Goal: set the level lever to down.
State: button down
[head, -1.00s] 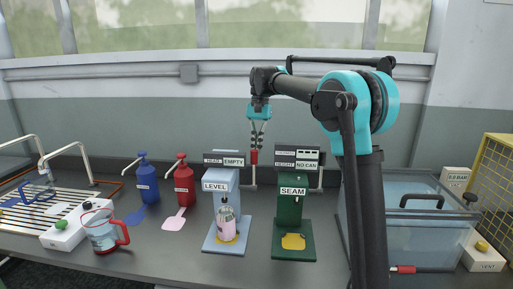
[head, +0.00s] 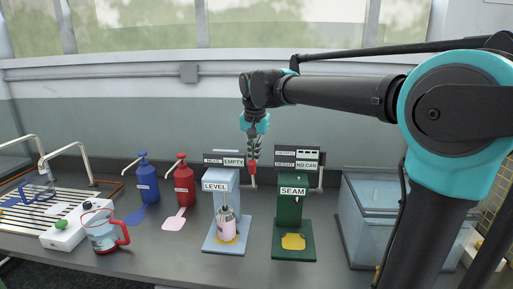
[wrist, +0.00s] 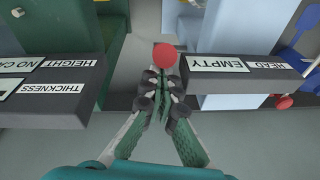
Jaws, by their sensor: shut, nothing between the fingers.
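The blue LEVEL station (head: 216,187) stands on the counter. Its lever has a red knob (head: 252,167), raised at the station's right side. The knob also shows in the wrist view (wrist: 165,56). My gripper (head: 253,153) is shut and empty, pointing down just over the knob and partly covering it in the head view. In the wrist view my fingertips (wrist: 165,84) lie right beside the knob; I cannot tell whether they touch. A pink container (head: 227,224) stands on the LEVEL station's base. The sign (head: 224,160) above the station reads EMPTY.
The green SEAM station (head: 291,212) stands close on the right, its sign (head: 297,158) reading NO CAN. Blue and red pump bottles (head: 184,186), a jug (head: 103,232) and a drain rack (head: 45,205) are left. A clear-walled tank (head: 365,225) is right.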

jog(key=s+f+t, duration=0.3)
jog(key=s, duration=0.3)
dwell(0.3)
jog(key=shift+s+f, duration=0.1)
jog(key=shift+f, duration=0.05)
